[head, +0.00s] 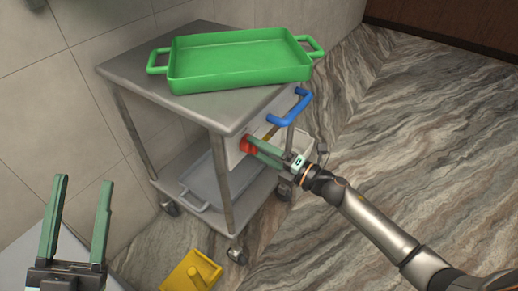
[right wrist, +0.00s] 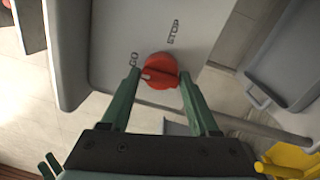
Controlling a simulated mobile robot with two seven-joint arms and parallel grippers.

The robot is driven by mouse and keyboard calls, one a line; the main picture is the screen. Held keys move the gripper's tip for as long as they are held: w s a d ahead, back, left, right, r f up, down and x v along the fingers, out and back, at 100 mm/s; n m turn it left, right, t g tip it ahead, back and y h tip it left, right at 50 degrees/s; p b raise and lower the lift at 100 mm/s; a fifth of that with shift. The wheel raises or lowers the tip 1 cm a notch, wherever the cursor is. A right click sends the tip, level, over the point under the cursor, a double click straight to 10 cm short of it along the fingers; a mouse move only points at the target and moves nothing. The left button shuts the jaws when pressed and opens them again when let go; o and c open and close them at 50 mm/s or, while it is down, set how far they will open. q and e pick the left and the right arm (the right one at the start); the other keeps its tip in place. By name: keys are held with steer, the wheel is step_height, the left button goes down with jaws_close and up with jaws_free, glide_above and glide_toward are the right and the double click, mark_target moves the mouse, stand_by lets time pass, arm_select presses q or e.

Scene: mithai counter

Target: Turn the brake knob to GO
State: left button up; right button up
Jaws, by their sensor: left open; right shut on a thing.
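The red brake knob (head: 245,144) is on the pale panel (right wrist: 110,35) at the end of the steel cart. The right wrist view shows the knob (right wrist: 160,68) up close, with the words GO and STOP printed beside it. A white mark sits at the knob's left end, on the GO side and away from STOP. My right gripper (head: 256,147) is shut on the knob, with a green finger at each side of it. My left gripper (head: 83,181) is open and empty at the lower left, away from the cart.
A green tray (head: 240,79) lies on the cart's top (head: 125,72). A blue handle (head: 290,108) juts out just above my right gripper. A grey tray (head: 205,180) is on the lower shelf. A yellow object (head: 190,274) stands in front of the cart. Marble-patterned floor is clear at right.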

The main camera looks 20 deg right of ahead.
steer(key=o, duration=1)
steer(key=shift+s+f, duration=0.1)
steer(key=shift+f, duration=0.15)
steer(key=o, duration=0.3)
steer(key=shift+r, duration=0.15)
steer(key=shift+s+d, duration=0.35)
arm_select(q)
steer(key=w+f+n+y, duration=0.1)
steer(key=f+y, duration=0.1)
steer(key=f, duration=0.1)
steer(key=w+f+n+y+p, duration=0.1)
steer(key=shift+w+a+f+n+g, duration=0.25)
steer(key=shift+w+a+n+g, duration=0.05)
steer(key=shift+w+g, duration=0.1)
arm_select(e)
steer(key=v, duration=1.1)
steer(key=shift+s, duration=0.15)
